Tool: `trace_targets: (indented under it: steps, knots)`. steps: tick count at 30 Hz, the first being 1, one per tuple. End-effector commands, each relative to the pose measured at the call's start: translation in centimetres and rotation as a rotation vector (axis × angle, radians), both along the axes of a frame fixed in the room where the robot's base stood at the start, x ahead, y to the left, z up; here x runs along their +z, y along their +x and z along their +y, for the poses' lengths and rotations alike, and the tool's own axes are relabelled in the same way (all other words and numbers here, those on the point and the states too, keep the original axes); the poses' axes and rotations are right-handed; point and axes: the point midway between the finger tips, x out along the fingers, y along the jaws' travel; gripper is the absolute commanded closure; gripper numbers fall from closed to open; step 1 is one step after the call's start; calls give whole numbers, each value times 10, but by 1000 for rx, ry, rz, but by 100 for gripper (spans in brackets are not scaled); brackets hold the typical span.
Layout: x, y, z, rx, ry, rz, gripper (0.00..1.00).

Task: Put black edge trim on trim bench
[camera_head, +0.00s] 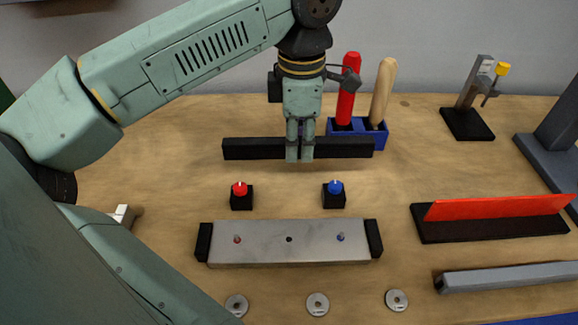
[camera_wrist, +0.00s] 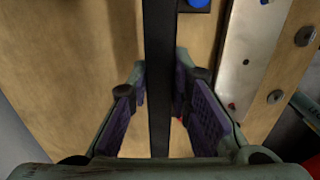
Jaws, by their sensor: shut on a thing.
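The black edge trim (camera_head: 250,149) is a long, straight dark bar lying level across the head view. My gripper (camera_head: 300,150) points down and is shut on the trim near its middle. In the wrist view the trim (camera_wrist: 159,60) runs lengthwise between the purple-padded fingers of my gripper (camera_wrist: 160,105). The wooden bench top (camera_head: 160,165) lies beneath it. I cannot tell how far the trim is above the wood. My fingers hide a short middle part of it.
A blue holder (camera_head: 374,137) with red and wooden handles stands close behind the trim's right end. Red (camera_head: 240,195) and blue (camera_head: 335,194) knobs on black blocks and a metal plate (camera_head: 265,254) are in front. A red strip (camera_head: 500,207) lies right. Bare wood shows left.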

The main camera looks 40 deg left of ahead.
Motion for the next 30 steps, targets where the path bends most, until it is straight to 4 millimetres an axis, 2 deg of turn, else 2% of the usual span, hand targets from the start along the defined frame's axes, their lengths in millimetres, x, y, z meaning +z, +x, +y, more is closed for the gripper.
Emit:
trace_targets:
  steps: [1,3,11,15,28,29,30]
  knots:
    - [-17,-1,0,0,0,2,100]
    - [-32,-1,0,0,0,2,100]
    - [-59,0,0,1,0,1,100]
    - [-80,0,0,0,-1,1,100]
    - [-87,0,0,0,0,0,100]
    - [-86,0,0,0,0,0,80]
    - [-85,0,0,0,0,0,77]
